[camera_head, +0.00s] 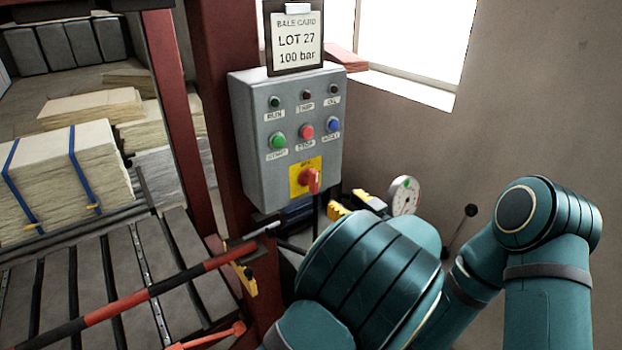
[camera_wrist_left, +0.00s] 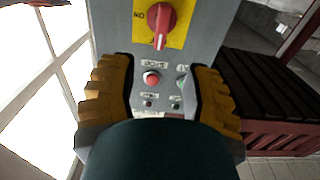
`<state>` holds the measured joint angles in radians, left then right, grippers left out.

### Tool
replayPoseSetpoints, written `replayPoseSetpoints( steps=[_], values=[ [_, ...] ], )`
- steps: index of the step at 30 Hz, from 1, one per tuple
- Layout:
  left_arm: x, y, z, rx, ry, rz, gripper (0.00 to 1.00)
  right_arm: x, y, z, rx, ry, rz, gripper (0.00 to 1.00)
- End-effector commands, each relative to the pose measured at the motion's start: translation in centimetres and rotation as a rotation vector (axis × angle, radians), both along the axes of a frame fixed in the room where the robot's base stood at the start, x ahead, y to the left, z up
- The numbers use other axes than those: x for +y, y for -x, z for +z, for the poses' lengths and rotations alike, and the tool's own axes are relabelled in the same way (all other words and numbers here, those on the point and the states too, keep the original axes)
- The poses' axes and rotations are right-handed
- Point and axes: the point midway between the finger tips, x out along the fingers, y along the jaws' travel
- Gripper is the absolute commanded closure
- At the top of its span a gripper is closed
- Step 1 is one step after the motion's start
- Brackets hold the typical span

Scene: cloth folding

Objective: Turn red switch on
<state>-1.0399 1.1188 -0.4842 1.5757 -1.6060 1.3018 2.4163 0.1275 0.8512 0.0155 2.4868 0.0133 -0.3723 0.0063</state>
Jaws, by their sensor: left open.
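The red switch (camera_head: 311,180) is a rotary knob on a yellow plate, low on a grey control box (camera_head: 240,140). In the left wrist view, which sees the panel upside down, the knob (camera_wrist_left: 161,20) has its handle pointing toward the panel's upper buttons, and an "ON" mark shows beside it. My left gripper (camera_head: 353,203) is open and empty, its yellow fingers right of the box's lower edge in the head view. In the left wrist view the gripper (camera_wrist_left: 162,70) faces the panel, with the knob beyond its fingertips, apart from them. My right gripper is not in view.
Coloured buttons (camera_head: 306,131) sit above the switch. A clipboard card (camera_head: 296,40) stands on top of the box. A round gauge (camera_head: 404,195) is at the right. A red frame post (camera_head: 218,70) and a red-black bar (camera_head: 150,292) are left. Strapped bales (camera_head: 60,175) lie farther left.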

Motion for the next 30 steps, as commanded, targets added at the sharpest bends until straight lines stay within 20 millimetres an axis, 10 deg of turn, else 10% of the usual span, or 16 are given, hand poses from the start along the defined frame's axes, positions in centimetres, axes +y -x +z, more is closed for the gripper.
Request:
replayPoseSetpoints(
  steps=[16, 30],
  values=[
    [6.1, -8.1, -0.1, 0.005, 0.0, 0.003, 0.52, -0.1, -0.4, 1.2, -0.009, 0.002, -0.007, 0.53],
    [7.2, -9.7, -0.1, 0.006, 0.0, 0.001, 0.52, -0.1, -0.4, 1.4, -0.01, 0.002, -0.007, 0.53]
  ],
)
